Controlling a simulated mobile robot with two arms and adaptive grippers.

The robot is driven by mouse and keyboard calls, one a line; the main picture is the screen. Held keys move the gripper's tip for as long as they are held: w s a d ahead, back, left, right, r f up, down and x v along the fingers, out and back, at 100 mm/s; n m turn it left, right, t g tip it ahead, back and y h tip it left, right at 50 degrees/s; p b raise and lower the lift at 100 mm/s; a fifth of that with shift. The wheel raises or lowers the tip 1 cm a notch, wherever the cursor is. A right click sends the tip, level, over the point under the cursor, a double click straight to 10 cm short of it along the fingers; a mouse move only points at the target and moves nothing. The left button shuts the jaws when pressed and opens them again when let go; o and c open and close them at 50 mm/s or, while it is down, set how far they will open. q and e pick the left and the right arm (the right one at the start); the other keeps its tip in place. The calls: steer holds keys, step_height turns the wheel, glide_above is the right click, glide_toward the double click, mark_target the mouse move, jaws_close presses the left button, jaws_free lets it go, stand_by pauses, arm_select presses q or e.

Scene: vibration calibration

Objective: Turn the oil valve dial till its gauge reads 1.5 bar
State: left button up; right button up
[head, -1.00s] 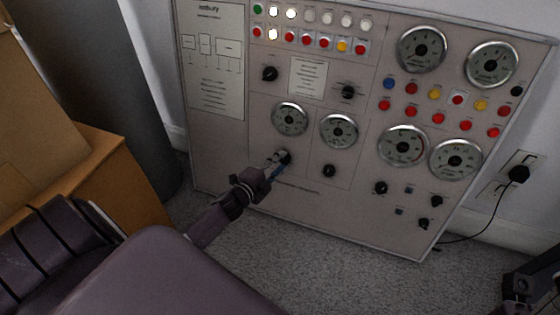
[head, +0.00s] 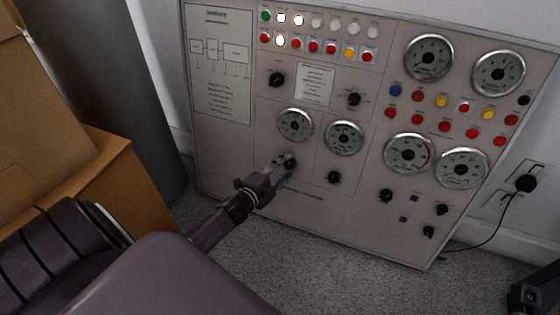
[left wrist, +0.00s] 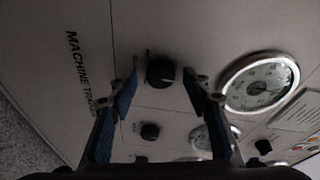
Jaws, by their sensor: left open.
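A black dial (head: 291,163) sits on the grey panel below a round gauge (head: 295,124) with a pale face. Its label is too small to read, so I cannot tell whether it is the oil valve dial. The gauge needle is too small to read. My left gripper (head: 281,171) is open in front of this dial. In the left wrist view the dial (left wrist: 160,72) shows between the spread blue fingers (left wrist: 160,88), with gaps on both sides. The gauge (left wrist: 259,82) is right of the fingers there. A dark part at the head view's lower right corner may be my right gripper (head: 532,294).
The panel (head: 225,165) also carries other gauges (head: 344,138), knobs (head: 334,177), lights and buttons. Cardboard boxes (head: 125,185) stand at the left. A black plug (head: 526,183) with a cord is in the wall at the right. Carpet lies below the panel.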

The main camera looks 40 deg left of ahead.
arm_select(q)
steer(key=v, duration=1.2)
stand_by(0.3)
